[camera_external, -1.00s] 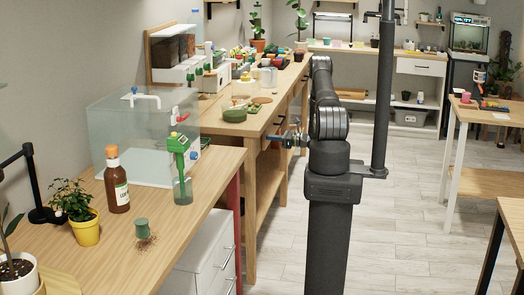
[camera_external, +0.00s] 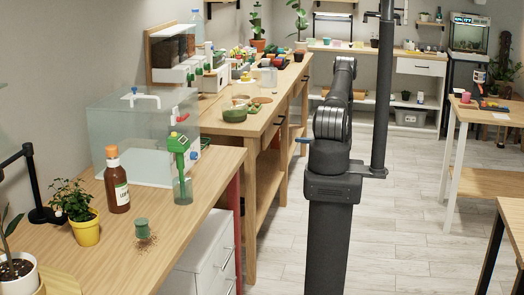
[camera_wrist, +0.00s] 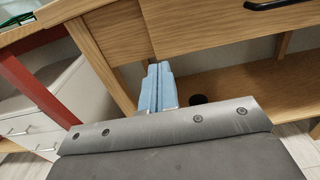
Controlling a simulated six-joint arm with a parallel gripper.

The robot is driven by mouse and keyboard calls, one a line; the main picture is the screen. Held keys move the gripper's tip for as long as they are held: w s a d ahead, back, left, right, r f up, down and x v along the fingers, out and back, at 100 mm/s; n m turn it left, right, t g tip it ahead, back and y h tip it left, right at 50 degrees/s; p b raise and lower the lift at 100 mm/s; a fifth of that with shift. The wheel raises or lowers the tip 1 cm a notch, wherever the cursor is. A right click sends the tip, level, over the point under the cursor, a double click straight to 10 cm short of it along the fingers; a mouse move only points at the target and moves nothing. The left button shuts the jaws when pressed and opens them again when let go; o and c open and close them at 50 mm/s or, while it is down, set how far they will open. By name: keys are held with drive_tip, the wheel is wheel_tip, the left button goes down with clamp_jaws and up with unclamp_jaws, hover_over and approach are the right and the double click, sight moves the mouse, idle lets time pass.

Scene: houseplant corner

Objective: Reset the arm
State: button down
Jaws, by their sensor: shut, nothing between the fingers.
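My gripper shows in the wrist view (camera_wrist: 158,88) as two light blue fingers side by side, shut with nothing between them. It points at the wooden front and leg of a bench (camera_wrist: 110,75). In the external view only a small blue part of my gripper (camera_external: 303,140) shows at the left of my dark arm, close to the bench drawer side. My arm is folded upright on its column beside the benches. The rest of the gripper is hidden behind the arm.
The tiled floor (camera_external: 415,225) to the right is clear. A side table (camera_external: 485,183) stands at the right.

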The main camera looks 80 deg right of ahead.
sight(266, 137)
drive_tip(key=shift+w, duration=0.1)
drive_tip(key=w, duration=1.3)
drive_tip(key=shift+w, duration=0.1)
drive_tip(key=c, duration=2.1)
unclamp_jaws()
